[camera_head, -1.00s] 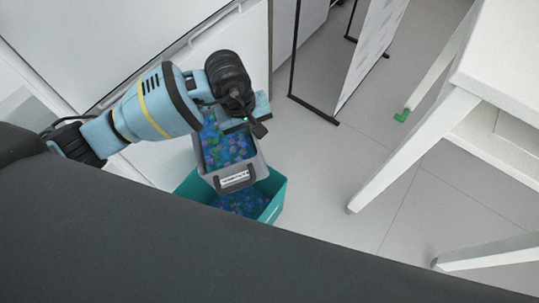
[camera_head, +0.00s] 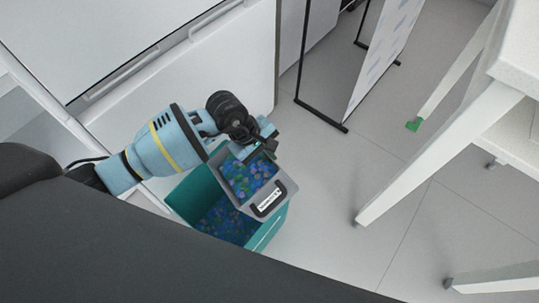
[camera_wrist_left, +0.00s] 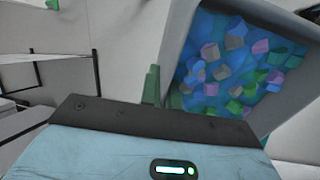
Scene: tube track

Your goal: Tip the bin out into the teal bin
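A small grey bin (camera_head: 279,193) with a white label on its front holds many blue, green and pink pieces (camera_head: 246,178). My left gripper (camera_head: 262,146) is shut on its far rim and holds it in the air, turned and somewhat tilted. The larger teal bin (camera_head: 267,232) stands on the floor below and to the left, with blue pieces (camera_head: 223,222) inside. The grey bin covers part of the teal bin's right side. The left wrist view shows the grey bin's wall (camera_wrist_left: 176,40) and the pieces (camera_wrist_left: 235,65) inside it. My right gripper is not in view.
A white cabinet (camera_head: 190,90) stands behind the bins. A black-framed panel (camera_head: 375,60) stands at the back. A white table (camera_head: 440,140) stands at the right. Grey floor (camera_head: 320,190) is clear between the bins and the table.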

